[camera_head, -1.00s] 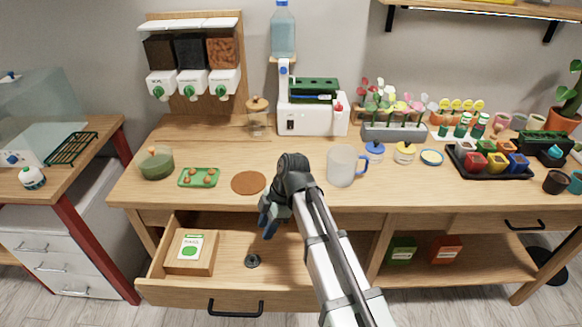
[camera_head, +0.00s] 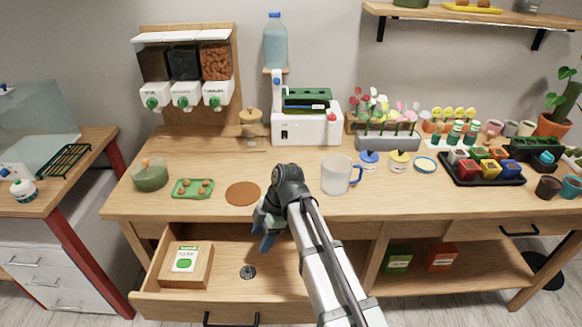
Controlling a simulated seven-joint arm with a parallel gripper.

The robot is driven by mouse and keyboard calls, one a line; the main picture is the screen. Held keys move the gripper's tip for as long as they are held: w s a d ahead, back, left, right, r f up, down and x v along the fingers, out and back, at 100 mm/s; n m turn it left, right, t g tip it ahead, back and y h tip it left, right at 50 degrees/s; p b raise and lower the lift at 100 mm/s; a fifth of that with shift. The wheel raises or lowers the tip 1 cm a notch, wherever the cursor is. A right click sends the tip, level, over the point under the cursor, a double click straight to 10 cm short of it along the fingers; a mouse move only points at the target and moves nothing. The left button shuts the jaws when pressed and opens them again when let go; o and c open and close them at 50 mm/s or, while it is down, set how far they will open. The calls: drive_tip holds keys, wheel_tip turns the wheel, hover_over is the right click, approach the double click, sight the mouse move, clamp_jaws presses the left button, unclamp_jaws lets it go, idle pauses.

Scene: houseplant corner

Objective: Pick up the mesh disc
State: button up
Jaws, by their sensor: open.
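A small dark grey round disc (camera_head: 248,272), which looks like the mesh disc, lies flat on the floor of the open drawer (camera_head: 225,308). Its mesh is too small to make out. My gripper (camera_head: 266,238) is above the drawer, near the table's front edge, up and to the right of the disc in the picture. Its dark fingers point down, apart from the disc, and it is open with nothing seen in it. My arm covers the right part of the drawer.
A wooden box with a green-labelled packet (camera_head: 186,264) stands in the drawer, left of the disc. On the tabletop near my gripper are a brown round mat (camera_head: 242,194), a green tray (camera_head: 193,188) and a clear mug (camera_head: 336,174). The drawer floor around the disc is clear.

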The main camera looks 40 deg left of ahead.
drive_tip(key=o, duration=0.4)
wheel_tip(320, 180, up, 22)
drive_tip(key=w+a+m+t+y, duration=0.1)
drive_tip(key=w+a+m+t, duration=0.1)
drive_tip(key=w+a+m, duration=0.5)
drive_tip(key=w+m+t+y, duration=0.15)
drive_tip(key=w+m, duration=0.25)
drive_tip(key=w, duration=0.6)
drive_tip(key=w+a+m+t, duration=0.2)
drive_tip(key=w+a+m, duration=0.3)
drive_tip(key=w, duration=0.4)
drive_tip(key=shift+m, duration=0.6)
drive_tip(key=d+x, duration=0.1)
drive_tip(key=x, duration=0.7)
drive_tip(key=d+f+x, duration=0.1)
drive_tip(key=x, duration=0.3)
drive_tip(key=shift+s+d+f, duration=0.25)
drive_tip(key=shift+f, duration=0.1)
drive_tip(key=shift+a+f, duration=0.25)
drive_tip(key=shift+f, duration=1.15)
drive_tip(key=shift+a+f, duration=0.2)
drive_tip(key=shift+f, duration=1.2)
